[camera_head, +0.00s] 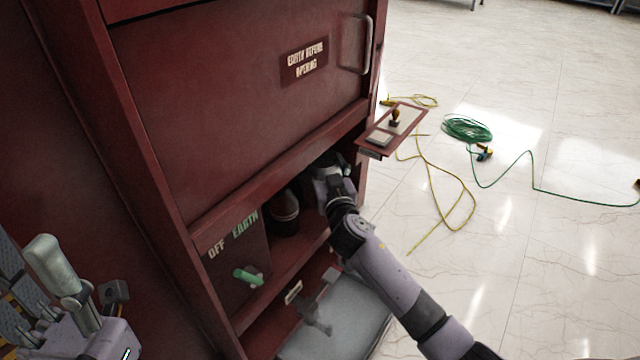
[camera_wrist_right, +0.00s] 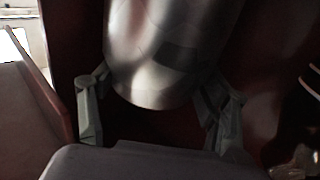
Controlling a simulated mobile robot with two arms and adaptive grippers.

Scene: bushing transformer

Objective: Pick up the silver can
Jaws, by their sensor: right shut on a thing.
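The silver can (camera_wrist_right: 165,50) fills the top middle of the right wrist view, a shiny cylinder with a darker patch on its side. My right gripper (camera_wrist_right: 162,90) has one finger on each side of it and is shut on it. In the head view my right arm reaches into the open compartment of the red cabinet, where the gripper (camera_head: 325,172) is partly in shadow. The can cannot be made out there.
A dark cylinder (camera_head: 285,212) stands in the compartment, left of my right gripper. The red cabinet (camera_head: 235,90) frames the opening closely. A green handle (camera_head: 248,277) sticks out below left. A small red panel (camera_head: 393,130) juts out at right. Cables (camera_head: 467,128) lie on the floor.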

